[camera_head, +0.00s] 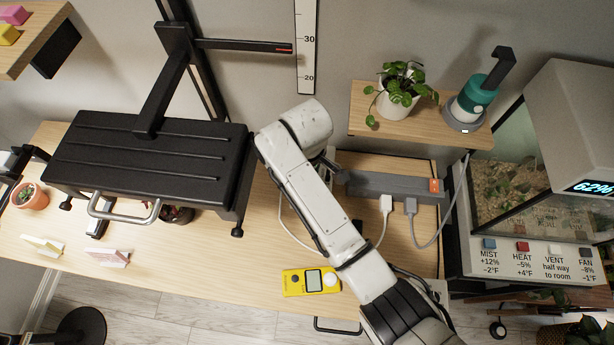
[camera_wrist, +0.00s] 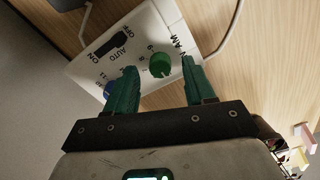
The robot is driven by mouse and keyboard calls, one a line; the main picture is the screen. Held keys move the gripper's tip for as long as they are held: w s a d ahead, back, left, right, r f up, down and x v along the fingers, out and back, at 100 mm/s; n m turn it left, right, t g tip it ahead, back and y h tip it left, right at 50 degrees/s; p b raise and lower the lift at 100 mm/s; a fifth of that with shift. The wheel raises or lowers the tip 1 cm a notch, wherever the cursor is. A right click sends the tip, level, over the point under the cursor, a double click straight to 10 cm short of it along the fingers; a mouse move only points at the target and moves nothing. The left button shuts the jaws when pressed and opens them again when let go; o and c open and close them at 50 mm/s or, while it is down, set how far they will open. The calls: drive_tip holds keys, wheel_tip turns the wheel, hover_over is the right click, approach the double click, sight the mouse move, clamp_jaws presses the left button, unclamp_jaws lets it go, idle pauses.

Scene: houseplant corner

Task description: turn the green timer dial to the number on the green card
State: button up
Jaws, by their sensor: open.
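The green dial (camera_wrist: 161,64) sits on a white timer box (camera_wrist: 88,68) in the wrist view, with small numbers around it that I cannot read surely. My gripper (camera_wrist: 159,72) is open, with one green fingertip on each side of the dial and visible gaps between. A blue dial (camera_wrist: 109,88) is partly hidden behind the left finger. In the head view my arm hides the timer and most of my gripper. Two small folded cards stand at the bench's left front, one pale yellowish (camera_head: 42,246) and one pinkish (camera_head: 108,257); their numbers are unreadable and no clearly green card shows.
A power strip (camera_head: 393,187) with plugs and cables lies right of my arm. A yellow meter (camera_head: 310,281) lies at the bench's front edge. A black stand (camera_head: 150,160) is to the left. A potted plant (camera_head: 398,104) and a terrarium (camera_head: 540,150) are to the right.

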wheel_tip(320, 180, up, 10)
drive_tip(key=shift+f, duration=0.15)
idle(0.7)
